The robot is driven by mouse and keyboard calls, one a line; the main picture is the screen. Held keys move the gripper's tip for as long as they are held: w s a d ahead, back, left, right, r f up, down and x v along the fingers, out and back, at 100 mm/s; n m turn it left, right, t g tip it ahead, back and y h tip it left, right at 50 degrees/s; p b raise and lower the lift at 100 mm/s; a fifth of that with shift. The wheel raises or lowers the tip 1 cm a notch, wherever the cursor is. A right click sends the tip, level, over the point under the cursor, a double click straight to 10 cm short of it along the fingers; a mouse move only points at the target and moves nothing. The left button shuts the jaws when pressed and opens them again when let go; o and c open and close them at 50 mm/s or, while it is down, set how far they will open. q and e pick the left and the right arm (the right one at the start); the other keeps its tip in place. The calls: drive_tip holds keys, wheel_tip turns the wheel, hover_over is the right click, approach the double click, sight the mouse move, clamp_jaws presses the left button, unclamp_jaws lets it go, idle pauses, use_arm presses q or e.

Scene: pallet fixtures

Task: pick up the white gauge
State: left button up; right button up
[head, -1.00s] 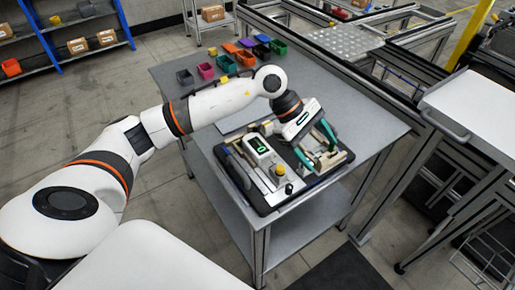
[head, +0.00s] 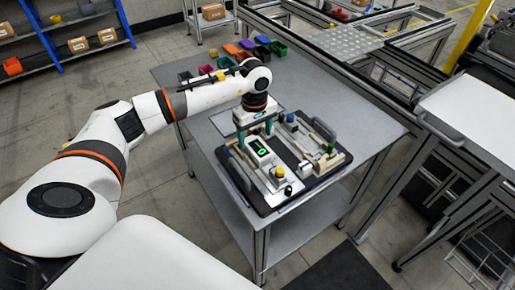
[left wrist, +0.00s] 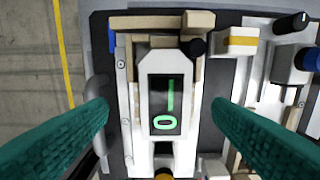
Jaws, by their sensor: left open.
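The white gauge (head: 258,150) has a dark display with green marks and lies in a fixture on the black pallet (head: 268,206). In the left wrist view the gauge (left wrist: 144,95) shows from above, with its display near the middle. My left gripper (head: 255,133) is over the gauge's far end, pointing down. Its two green fingers (left wrist: 162,112) are spread on either side of the gauge, open and empty, with gaps to it. Whether the fingertips are level with the gauge I cannot tell. My right gripper is not in view.
The pallet rests on a grey table (head: 350,122). Wooden blocks (head: 330,162) and a yellow-topped part (head: 288,190) stand close to the gauge. Several coloured bins (head: 262,40) line the table's back edge. The table's right side is clear.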

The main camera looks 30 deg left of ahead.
sight(258, 146)
use_arm(q)
drive_tip(key=f, duration=0.1)
drive_tip(key=f+p, duration=0.1)
drive_tip(key=f, duration=0.1)
drive_tip(key=shift+w+d+f+p, duration=0.2)
drive_tip(key=shift+d+f+p, duration=0.1)
drive_tip(key=shift+f+p, duration=0.05)
drive_tip(key=shift+f, duration=0.35)
drive_tip(key=shift+c, duration=0.4)
drive_tip(key=c, duration=1.1)
